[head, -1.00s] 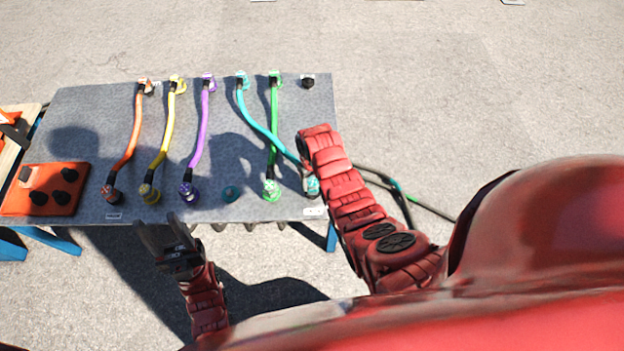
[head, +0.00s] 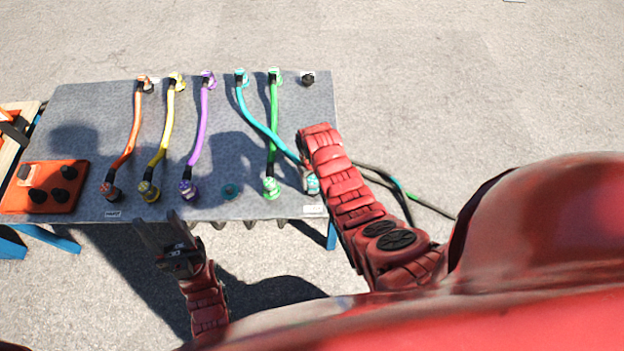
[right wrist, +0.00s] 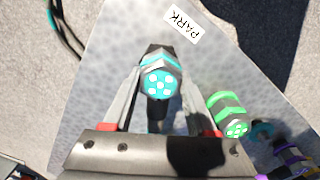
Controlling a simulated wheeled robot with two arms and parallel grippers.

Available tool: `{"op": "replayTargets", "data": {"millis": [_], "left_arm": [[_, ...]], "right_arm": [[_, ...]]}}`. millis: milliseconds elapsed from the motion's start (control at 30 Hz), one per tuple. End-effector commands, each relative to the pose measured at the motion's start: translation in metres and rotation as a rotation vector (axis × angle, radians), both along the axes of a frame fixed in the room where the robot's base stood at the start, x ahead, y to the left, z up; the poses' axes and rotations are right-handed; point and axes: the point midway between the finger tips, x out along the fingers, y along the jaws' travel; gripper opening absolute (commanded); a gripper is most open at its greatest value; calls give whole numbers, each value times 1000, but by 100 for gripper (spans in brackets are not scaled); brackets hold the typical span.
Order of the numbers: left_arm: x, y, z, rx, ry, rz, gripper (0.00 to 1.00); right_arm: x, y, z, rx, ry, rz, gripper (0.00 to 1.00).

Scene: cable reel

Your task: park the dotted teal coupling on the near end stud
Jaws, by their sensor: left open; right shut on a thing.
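The dotted teal coupling (head: 312,184) is at the table's near right corner, on the end of the teal cable (head: 258,125). In the right wrist view its dotted face (right wrist: 161,83) shows between the fingers of my right gripper (right wrist: 160,65), which is shut on it. The PARK label (right wrist: 168,23) lies just beyond. The near end stud is hidden, and I cannot tell whether the coupling is seated on it. My left gripper (head: 156,222) is open and empty, in front of the table's near edge.
The green coupling (right wrist: 229,113) stands close beside my right gripper. An empty teal socket (head: 230,191) is left of it on the grey table (head: 100,110). Purple, yellow and orange cables run further left. A dark stud (head: 308,79) is at the far right corner.

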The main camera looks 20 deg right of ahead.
Motion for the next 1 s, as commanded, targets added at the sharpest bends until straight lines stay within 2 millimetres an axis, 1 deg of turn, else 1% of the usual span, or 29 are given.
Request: {"op": "replayTargets", "data": {"millis": [67, 100, 167, 200, 267, 567, 667, 767, 867, 1000], "left_arm": [[0, 0, -2, 0, 0, 0, 50], [0, 0, -1, 0, 0, 0, 50], [0, 0, -1, 0, 0, 0, 50], [0, 0, -1, 0, 0, 0, 50], [0, 0, -1, 0, 0, 0, 50], [0, 0, -1, 0, 0, 0, 50], [0, 0, -1, 0, 0, 0, 50], [0, 0, -2, 0, 0, 0, 50], [0, 0, -2, 0, 0, 0, 50], [0, 0, -4, 0, 0, 0, 50]], "right_arm": [[0, 0, -2, 0, -1, 0, 0], [1, 0, -1, 0, -1, 0, 65], [0, 0, -1, 0, -1, 0, 75], [1, 0, -1, 0, -1, 0, 83], [0, 0, -1, 0, -1, 0, 92], [0, 0, -1, 0, -1, 0, 92], [1, 0, 3, 1, -3, 0, 92], [1, 0, 12, 0, -4, 0, 92], [1, 0, 26, 0, -6, 0, 92], [2, 0, 54, 1, -7, 1, 92]]}}
